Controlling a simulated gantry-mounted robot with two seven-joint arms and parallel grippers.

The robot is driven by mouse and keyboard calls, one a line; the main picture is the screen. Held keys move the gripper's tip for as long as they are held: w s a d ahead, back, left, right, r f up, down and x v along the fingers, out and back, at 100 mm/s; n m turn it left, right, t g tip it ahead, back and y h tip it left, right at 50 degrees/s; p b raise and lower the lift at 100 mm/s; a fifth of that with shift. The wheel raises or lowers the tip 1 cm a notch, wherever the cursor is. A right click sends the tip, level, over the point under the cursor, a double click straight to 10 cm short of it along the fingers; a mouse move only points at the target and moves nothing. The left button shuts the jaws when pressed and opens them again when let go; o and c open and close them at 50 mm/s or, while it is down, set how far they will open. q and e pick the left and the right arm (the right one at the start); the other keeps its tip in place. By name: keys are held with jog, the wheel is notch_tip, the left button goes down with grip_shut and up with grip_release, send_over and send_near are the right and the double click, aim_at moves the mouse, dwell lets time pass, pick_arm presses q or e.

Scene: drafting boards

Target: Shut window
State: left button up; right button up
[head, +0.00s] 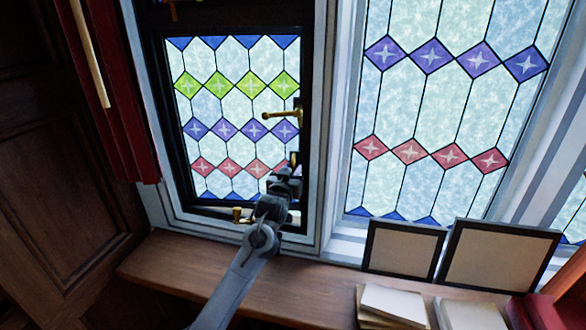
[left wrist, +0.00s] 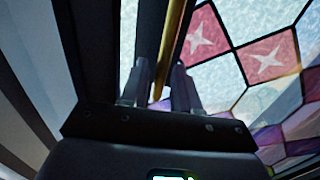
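The window (head: 228,128) is a black-framed sash with stained-glass panes, set in a pale frame in the head view. I cannot tell for sure whether it is fully shut. A brass handle (head: 280,115) sticks out from its right side. My left gripper (head: 293,165) is at the sash's lower right, below this handle. In the left wrist view, a brass bar (left wrist: 171,45) shows between the two spaced fingers (left wrist: 162,88), with glass panes to the right. The fingers look open, and contact with the bar is not clear. My right gripper is not in view.
A brass fitting (head: 240,215) sits at the bottom of the window. The wooden sill (head: 190,265) below is mostly bare at left. Two framed panels (head: 403,248) and books (head: 395,303) stand at right. A red curtain (head: 115,100) hangs at left.

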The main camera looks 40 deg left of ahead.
pick_arm(q)
jog(key=shift+w+a, duration=0.15)
jog(key=shift+w, duration=0.1)
grip_shut()
dwell(0.3)
